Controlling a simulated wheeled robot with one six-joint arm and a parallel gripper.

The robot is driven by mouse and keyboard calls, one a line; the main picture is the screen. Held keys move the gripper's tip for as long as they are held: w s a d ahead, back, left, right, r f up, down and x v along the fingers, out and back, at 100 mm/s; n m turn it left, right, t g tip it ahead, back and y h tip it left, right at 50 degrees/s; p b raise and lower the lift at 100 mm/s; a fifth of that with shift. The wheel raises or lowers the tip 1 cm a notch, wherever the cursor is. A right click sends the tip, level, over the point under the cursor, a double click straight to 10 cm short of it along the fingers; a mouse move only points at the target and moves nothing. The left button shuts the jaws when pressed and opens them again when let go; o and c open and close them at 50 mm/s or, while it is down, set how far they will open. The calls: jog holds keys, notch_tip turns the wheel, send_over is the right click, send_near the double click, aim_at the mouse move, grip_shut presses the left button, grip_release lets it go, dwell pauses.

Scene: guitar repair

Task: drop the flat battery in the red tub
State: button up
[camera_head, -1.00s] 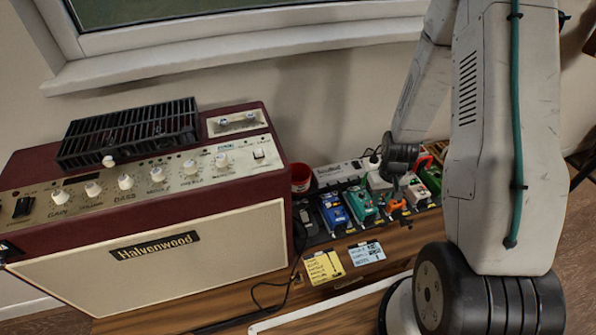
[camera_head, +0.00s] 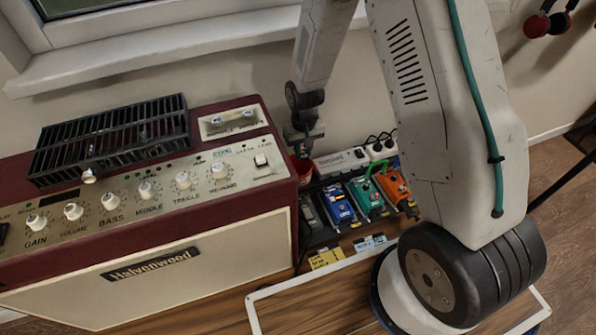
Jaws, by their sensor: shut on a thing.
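The red tub (camera_head: 304,171) stands just right of the amplifier, behind the pedals. Only part of it shows, past the amplifier's edge and under my gripper. My gripper (camera_head: 302,147) points down over the tub, with its fingers close above or at the rim; I cannot tell whether they reach inside. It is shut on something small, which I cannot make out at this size. I cannot clearly see the flat battery anywhere else.
A dark red amplifier (camera_head: 160,273) with a black grille on top fills the left. Several pedals, including a blue one (camera_head: 338,204) and an orange one (camera_head: 396,187), stand right of the tub before a power strip (camera_head: 341,162). The window sill (camera_head: 180,57) runs behind.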

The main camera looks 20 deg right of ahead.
jog(key=shift+f, duration=1.4)
jog(key=o, duration=1.1)
jog(key=shift+c, duration=0.2)
notch_tip(320, 180, up, 8)
jog(key=shift+f, duration=0.1)
